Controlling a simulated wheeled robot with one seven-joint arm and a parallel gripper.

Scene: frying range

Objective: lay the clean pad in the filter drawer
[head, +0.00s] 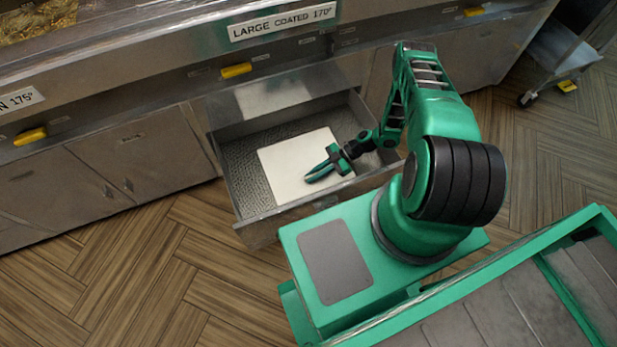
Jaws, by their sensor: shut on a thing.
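The filter drawer (233,178) is pulled open from the steel range, below the sign "LARGE COATED 170°". The clean pad (285,160) is a flat, cream-white square. It shows inside the drawer outline, over the drawer's dark textured floor, slightly turned. I cannot tell whether it rests on the floor or is held a little above it. My gripper (313,174) reaches in from the right, over the pad's right part. Its green fingers are close together, shut on the pad. The fingers and wrist hide a part of the pad's right side.
Closed steel cabinets (140,165) flank the drawer. Yellow handles (236,70) stick out from the range front above. A wheeled steel trolley (562,48) stands at the far right. The wooden floor (150,270) at the left front is clear.

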